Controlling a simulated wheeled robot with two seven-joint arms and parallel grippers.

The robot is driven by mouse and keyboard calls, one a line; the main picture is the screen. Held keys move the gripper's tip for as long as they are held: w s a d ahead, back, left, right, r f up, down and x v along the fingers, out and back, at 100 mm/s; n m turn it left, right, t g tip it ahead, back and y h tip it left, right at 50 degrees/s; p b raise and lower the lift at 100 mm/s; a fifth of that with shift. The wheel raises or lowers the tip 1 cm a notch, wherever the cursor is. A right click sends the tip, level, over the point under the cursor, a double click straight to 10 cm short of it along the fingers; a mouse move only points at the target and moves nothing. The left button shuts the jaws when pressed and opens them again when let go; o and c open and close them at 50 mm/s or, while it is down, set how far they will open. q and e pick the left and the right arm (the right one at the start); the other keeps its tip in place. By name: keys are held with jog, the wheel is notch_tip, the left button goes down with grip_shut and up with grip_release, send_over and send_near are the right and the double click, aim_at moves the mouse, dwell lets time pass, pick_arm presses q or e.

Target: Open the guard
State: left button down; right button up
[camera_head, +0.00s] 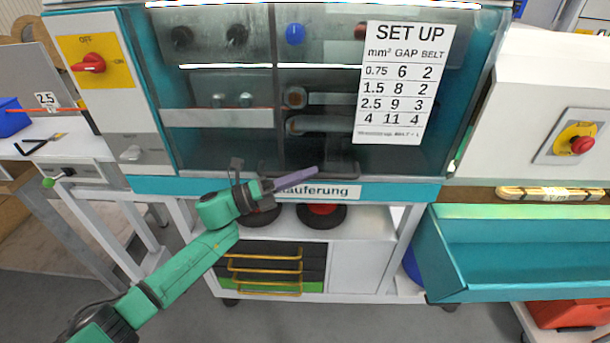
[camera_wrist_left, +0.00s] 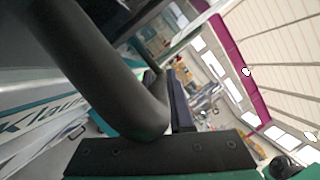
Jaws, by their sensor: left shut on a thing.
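The guard (camera_head: 220,150) is a clear panel in a teal frame on the front of the machine. It looks shut, with its lower edge down at the teal sill. The guard's black handle (camera_head: 340,168) lies along the bottom of the panel, and its left end is partly behind my gripper. In the left wrist view the dark curved bar of the handle (camera_wrist_left: 110,75) fills the left side, close to the camera. My left gripper (camera_head: 266,186) is at the left part of the handle and shut on it. The exact finger contact is hidden. My right gripper is not in view.
A red switch (camera_head: 88,63) on a yellow plate is at the left, and a red stop button (camera_head: 582,144) at the right. A teal trough (camera_head: 520,285) sticks out at lower right. A white cart (camera_head: 360,250) with reels stands below the guard.

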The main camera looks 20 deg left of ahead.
pick_arm(q)
notch_tip(320, 180, up, 37)
jog(key=p, duration=1.8)
jog(key=shift+r, duration=0.15)
jog(key=c, duration=0.8)
grip_release()
jog(key=b+v, duration=0.9)
jog(key=v, duration=0.5)
jog(key=shift+s+a+b, duration=0.2)
jog(key=shift+a+b, duration=0.1)
jog(key=shift+b, duration=0.1)
